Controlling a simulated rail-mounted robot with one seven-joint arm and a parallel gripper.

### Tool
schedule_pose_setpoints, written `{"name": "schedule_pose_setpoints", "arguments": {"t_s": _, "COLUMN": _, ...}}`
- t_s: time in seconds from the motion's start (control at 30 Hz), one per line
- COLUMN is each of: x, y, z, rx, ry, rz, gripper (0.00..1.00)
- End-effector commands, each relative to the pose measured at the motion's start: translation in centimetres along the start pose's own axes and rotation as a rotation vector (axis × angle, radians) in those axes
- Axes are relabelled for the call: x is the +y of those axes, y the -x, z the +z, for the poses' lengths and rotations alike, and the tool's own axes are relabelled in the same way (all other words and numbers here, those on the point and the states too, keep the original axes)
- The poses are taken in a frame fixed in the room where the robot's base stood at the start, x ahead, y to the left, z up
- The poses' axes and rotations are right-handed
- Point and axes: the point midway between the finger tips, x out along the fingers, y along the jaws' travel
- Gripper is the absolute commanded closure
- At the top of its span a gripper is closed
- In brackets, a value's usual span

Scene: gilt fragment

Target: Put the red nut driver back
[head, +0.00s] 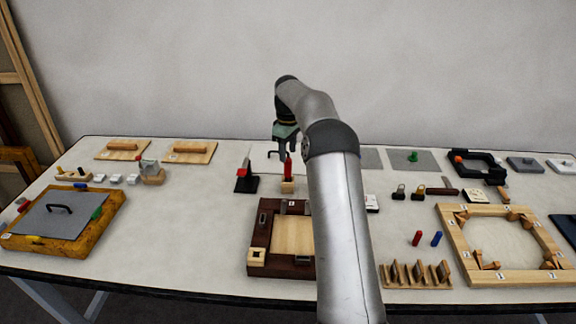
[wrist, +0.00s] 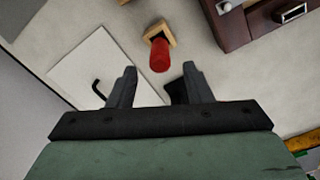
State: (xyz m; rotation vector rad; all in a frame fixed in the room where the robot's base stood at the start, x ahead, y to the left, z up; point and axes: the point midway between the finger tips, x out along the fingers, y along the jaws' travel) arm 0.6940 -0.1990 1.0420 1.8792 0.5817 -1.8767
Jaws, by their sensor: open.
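A red handle (head: 289,168), which looks like the red nut driver, stands upright at a small wooden block (head: 287,187) near the middle of the table. In the wrist view the red handle (wrist: 160,56) shows end-on in front of the wooden block (wrist: 158,30). My gripper (head: 285,153) is above and just behind the handle in the head view. In the wrist view my gripper (wrist: 159,71) has its fingers spread, and the handle lies between and slightly beyond the fingertips. Nothing is held. The driver's lower end is hidden.
A black stand (head: 246,181) is close on the left. A dark-framed wooden tray (head: 265,267) lies in front. A white panel with a black hook (wrist: 90,65) lies behind. A small red piece (head: 417,238) and blue piece (head: 437,239) stand at right, near a slotted wooden rack (head: 415,283).

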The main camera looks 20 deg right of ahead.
Motion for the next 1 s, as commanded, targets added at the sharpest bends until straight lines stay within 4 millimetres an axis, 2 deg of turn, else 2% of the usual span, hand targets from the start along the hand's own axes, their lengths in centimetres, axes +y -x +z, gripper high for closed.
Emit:
{"name": "schedule_pose_setpoints", "arguments": {"t_s": 0.1, "x": 0.0, "y": 2.0, "z": 0.0, "rx": 0.001, "ry": 0.000, "rz": 0.002, "gripper": 0.54}}
{"name": "schedule_pose_setpoints", "arguments": {"t_s": 0.2, "x": 0.0, "y": 3.2, "z": 0.0, "rx": 0.000, "ry": 0.000, "rz": 0.001, "gripper": 0.54}}
{"name": "schedule_pose_setpoints", "arguments": {"t_s": 0.43, "x": -0.1, "y": 4.2, "z": 0.0, "rx": -0.001, "ry": 0.000, "rz": 0.000, "gripper": 0.54}}
{"name": "schedule_pose_setpoints", "arguments": {"t_s": 0.57, "x": -2.3, "y": 5.8, "z": -0.4, "rx": -0.003, "ry": -0.010, "rz": 0.011, "gripper": 0.54}}
{"name": "schedule_pose_setpoints", "arguments": {"t_s": 0.67, "x": -6.4, "y": 8.0, "z": -0.3, "rx": -0.010, "ry": -0.040, "rz": 0.028, "gripper": 0.54}}
{"name": "schedule_pose_setpoints", "arguments": {"t_s": 0.77, "x": -11.8, "y": 10.2, "z": 1.0, "rx": -0.011, "ry": -0.097, "rz": 0.049, "gripper": 0.54}}
{"name": "schedule_pose_setpoints", "arguments": {"t_s": 0.87, "x": -17.5, "y": 11.5, "z": 3.6, "rx": -0.006, "ry": -0.170, "rz": 0.065, "gripper": 0.54}}
{"name": "schedule_pose_setpoints", "arguments": {"t_s": 1.0, "x": -25.2, "y": 11.7, "z": 8.9, "rx": 0.012, "ry": -0.290, "rz": 0.075, "gripper": 0.54}}
